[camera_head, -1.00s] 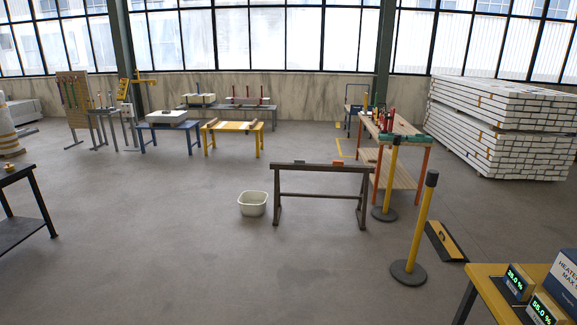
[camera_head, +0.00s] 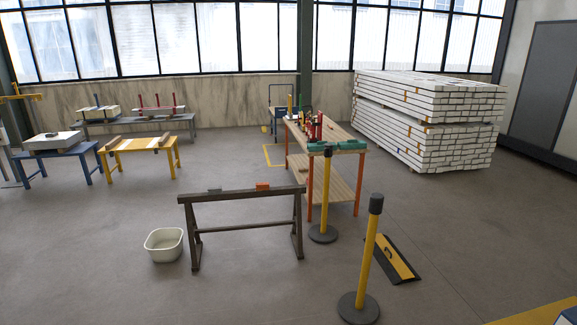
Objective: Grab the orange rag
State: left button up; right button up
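A small orange item (camera_head: 263,186), which looks like the orange rag, lies on the top beam of a dark sawhorse-like frame (camera_head: 235,194) in the middle of the view. A small grey item (camera_head: 215,188) lies on the same beam to its left. The orange item is too small to make out its folds. Neither of my grippers shows in this view, and nothing is seen touching the orange item.
A white tub (camera_head: 164,245) stands on the floor left of the frame. Yellow posts (camera_head: 366,260) with round dark bases and a wooden workbench (camera_head: 325,150) stand to the right. A black-and-yellow ramp (camera_head: 392,260) lies beyond the near post. The foreground floor is mostly clear.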

aim_at(260, 186)
jog(key=i, duration=0.55)
jog(key=i+u, duration=0.15)
jog(key=i, duration=0.4)
jog(key=i+l, duration=0.15)
jog(key=i, duration=0.35)
jog(key=i+l+u, duration=0.15)
jog(key=i, duration=0.4)
jog(key=i+l, duration=0.1)
jog(key=i, duration=0.45)
jog(key=j+u, duration=0.05)
